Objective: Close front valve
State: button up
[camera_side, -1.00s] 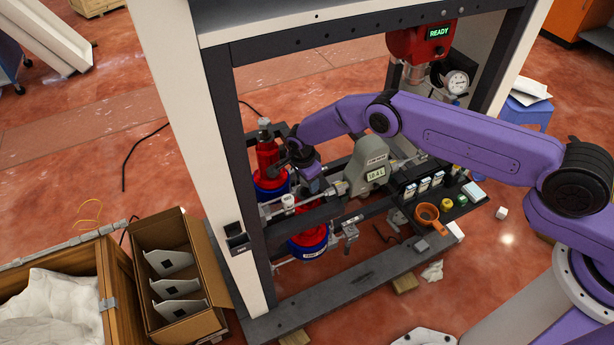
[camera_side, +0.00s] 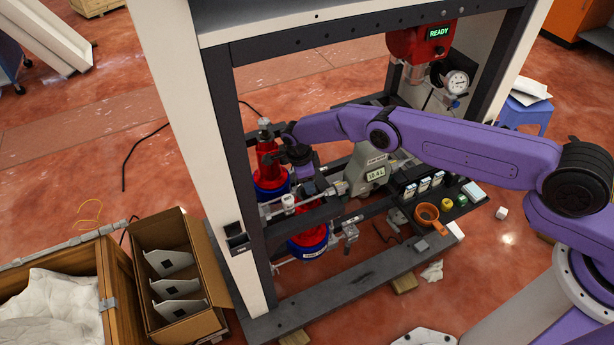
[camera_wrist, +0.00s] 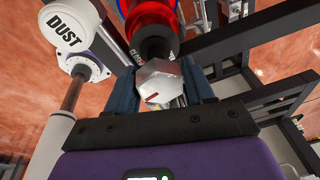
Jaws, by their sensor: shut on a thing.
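A pale hexagonal valve knob (camera_wrist: 158,82) with a short red mark sits between the two blue fingers of my gripper (camera_wrist: 160,92) in the wrist view. The fingers are shut on its sides. A dark neck joins the knob to a red vessel (camera_wrist: 150,18) behind it. In the side view my gripper (camera_side: 309,184) is inside the frame, between the rear red vessel (camera_side: 267,158) and the front red vessel (camera_side: 308,221) with its blue labelled collar (camera_side: 308,247). The knob is not clear in the side view, so I cannot tell there which vessel it belongs to.
Dark rails (camera_wrist: 225,48) run close right of my gripper in the wrist view. A white cylinder marked DUST (camera_wrist: 68,28) stands at left. In the side view a grey unit with a display (camera_side: 368,173) is right of my gripper. A post (camera_side: 237,200) stands left.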

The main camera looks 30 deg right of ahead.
dwell(0.5)
jog(key=shift+m, duration=1)
jog(key=shift+g, duration=0.3)
jog(key=o, duration=1)
jog(key=shift+o, duration=0.2)
jog(key=shift+r, duration=0.1)
jog(key=shift+a+r, duration=0.1)
jog(key=shift+r, duration=3.35)
